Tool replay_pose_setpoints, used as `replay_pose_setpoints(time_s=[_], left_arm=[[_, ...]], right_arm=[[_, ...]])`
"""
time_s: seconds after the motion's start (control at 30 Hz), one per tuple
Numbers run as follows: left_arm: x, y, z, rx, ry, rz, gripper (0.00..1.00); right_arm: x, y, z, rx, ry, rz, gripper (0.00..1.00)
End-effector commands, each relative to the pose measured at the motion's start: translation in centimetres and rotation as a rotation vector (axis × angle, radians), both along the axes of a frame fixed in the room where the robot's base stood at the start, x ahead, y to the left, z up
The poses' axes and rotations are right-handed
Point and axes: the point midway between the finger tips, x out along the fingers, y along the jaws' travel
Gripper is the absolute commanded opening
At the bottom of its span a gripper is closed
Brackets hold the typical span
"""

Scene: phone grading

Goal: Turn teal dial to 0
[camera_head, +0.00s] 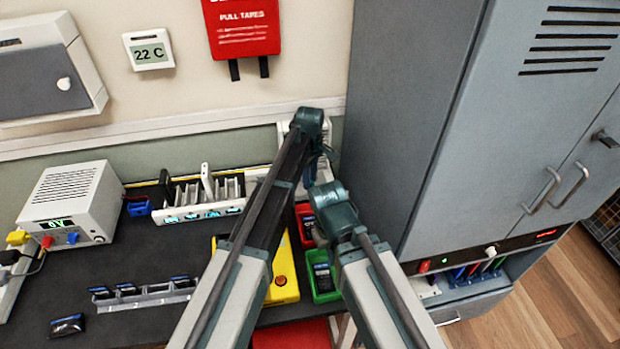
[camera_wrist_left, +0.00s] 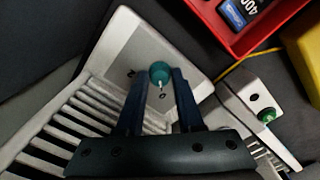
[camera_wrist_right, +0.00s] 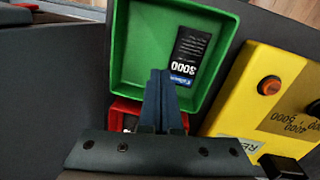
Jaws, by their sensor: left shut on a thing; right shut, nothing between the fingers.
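The teal dial (camera_wrist_left: 159,72) is a round knob on the sloped panel of a white slotted device (camera_wrist_left: 125,40). Its pale pointer mark points down in the left wrist view, toward a small dark mark on the panel. Another mark sits left of the knob; both are too small to read surely. My left gripper (camera_wrist_left: 160,78) is shut on the teal dial, one finger on each side. In the head view the device is mostly hidden behind my left arm. My right gripper (camera_wrist_right: 163,75) is shut and empty above a green tray (camera_wrist_right: 128,45).
A red tray (camera_wrist_left: 240,45) and a yellow box (camera_head: 283,275) with an orange button are close by. A grey cabinet (camera_head: 400,120) stands right of the table.

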Motion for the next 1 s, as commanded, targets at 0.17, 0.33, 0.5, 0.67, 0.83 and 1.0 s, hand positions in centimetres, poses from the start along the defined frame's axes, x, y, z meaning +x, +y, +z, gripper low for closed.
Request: replay_pose_setpoints(time_s=[0.17,0.33,0.5,0.67,0.83,1.0], left_arm=[[0.0,0.0,0.0,0.001,0.001,0.001,0.54],[0.0,0.0,0.0,0.000,0.000,0.000,0.66],[0.0,0.0,0.0,0.000,0.000,0.000,0.66],[0.0,0.0,0.4,0.000,0.000,0.000,0.66],[0.0,0.0,1.6,0.000,0.000,0.000,0.66],[0.0,0.0,3.7,0.000,0.000,0.000,0.66]], right_arm=[[0.0,0.0,0.0,0.000,0.000,0.000,0.00],[0.0,0.0,0.0,0.000,0.000,0.000,0.00],[0.0,0.0,0.0,0.000,0.000,0.000,0.00],[0.0,0.0,0.4,0.000,0.000,0.000,0.00],[0.0,0.0,1.6,0.000,0.000,0.000,0.00],[0.0,0.0,3.7,0.000,0.000,0.000,0.00]])
